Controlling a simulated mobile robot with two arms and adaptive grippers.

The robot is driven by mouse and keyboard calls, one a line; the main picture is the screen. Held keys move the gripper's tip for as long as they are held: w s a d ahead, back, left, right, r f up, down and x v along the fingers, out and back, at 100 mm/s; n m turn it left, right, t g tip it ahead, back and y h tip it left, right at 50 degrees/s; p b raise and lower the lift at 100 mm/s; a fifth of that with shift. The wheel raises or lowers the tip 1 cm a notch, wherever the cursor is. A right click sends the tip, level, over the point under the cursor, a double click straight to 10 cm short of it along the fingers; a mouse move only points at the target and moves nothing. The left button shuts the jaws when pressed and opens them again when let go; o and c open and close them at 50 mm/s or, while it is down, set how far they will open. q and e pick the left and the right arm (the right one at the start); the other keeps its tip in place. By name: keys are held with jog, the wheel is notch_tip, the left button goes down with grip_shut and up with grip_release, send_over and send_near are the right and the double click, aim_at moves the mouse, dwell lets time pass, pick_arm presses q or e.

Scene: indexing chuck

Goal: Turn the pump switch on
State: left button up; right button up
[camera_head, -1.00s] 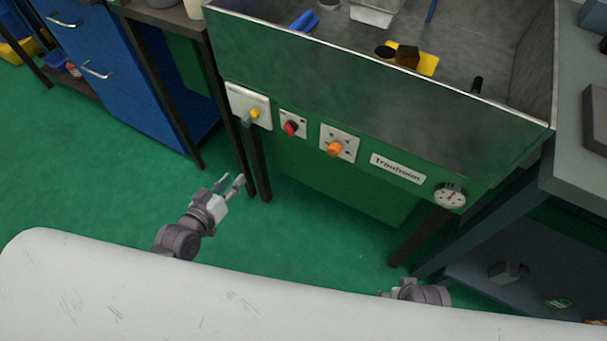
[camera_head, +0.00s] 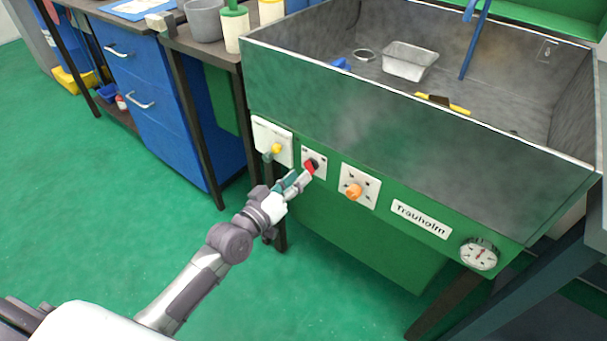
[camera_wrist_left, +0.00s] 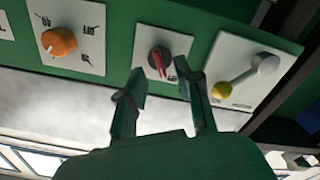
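The red rotary switch (camera_head: 311,166) sits on a small white plate on the green front panel of the sink unit. It also shows in the left wrist view (camera_wrist_left: 159,60), just beyond the gap between the fingertips. My left gripper (camera_head: 299,181) is right in front of the switch in the head view. In the left wrist view its two fingers (camera_wrist_left: 160,74) are spread apart with nothing between them. I cannot tell whether a fingertip touches the switch. My right gripper is not in view.
A lever with a yellow knob (camera_head: 276,149) is just left of the switch; an orange knob (camera_head: 353,191) is to its right. A gauge (camera_head: 479,254) sits further right. The metal basin (camera_head: 390,115) is above the panel. Green floor (camera_head: 110,220) is open at left.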

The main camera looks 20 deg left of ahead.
aim_at(310, 167)
pick_arm(q)
jog(key=shift+x, duration=1.5)
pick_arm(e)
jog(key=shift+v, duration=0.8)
pick_arm(q)
grip_shut()
